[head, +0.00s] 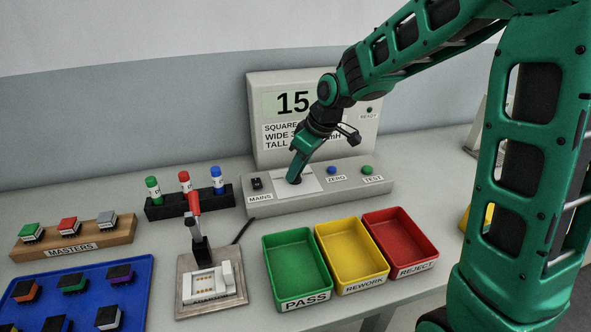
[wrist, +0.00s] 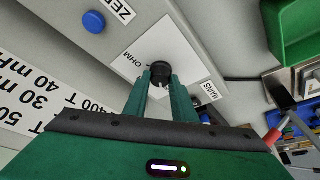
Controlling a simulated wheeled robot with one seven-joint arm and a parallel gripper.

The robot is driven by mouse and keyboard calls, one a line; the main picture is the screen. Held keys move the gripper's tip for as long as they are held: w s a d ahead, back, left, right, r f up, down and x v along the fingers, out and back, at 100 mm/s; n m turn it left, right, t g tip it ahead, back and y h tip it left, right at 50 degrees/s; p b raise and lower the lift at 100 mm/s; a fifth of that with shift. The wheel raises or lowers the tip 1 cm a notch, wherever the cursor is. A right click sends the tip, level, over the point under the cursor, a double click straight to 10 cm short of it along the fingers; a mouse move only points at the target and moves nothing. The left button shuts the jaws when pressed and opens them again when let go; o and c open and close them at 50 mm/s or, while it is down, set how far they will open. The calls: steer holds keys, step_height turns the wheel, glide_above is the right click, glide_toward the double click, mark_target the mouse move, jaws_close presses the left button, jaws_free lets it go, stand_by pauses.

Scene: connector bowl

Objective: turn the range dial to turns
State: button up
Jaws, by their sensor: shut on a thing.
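The range dial (wrist: 161,74) is a black round knob on a white plate (wrist: 130,50) in the wrist view. The word OHM shows on the plate beside it; other markings are hidden. My gripper (wrist: 160,80) is shut on the dial, one finger on each side. In the head view my gripper (head: 294,177) reaches down onto the white plate of the console (head: 345,190), and it hides the dial there. The display (head: 285,102) behind reads 15 at its start, with the rest of it covered by my arm.
The MAINS switch (head: 257,183) is left of the dial, and the blue ZERO button (head: 332,170) and green TEST button (head: 367,169) are right. Green (head: 299,302), yellow and red trays stand in front. A test fixture (head: 181,290) with a raised red-handled lever stands front left.

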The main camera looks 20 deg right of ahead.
steer(key=shift+o, duration=0.2)
steer(key=shift+w+d+n, duration=0.15)
steer(key=shift+n, duration=0.25)
steer(key=shift+c, duration=0.2)
steer(key=o, duration=1.1)
steer(key=shift+c, duration=0.2)
steer(key=v, duration=1)
steer(key=shift+r, duration=0.35)
steer(key=shift+d, duration=0.1)
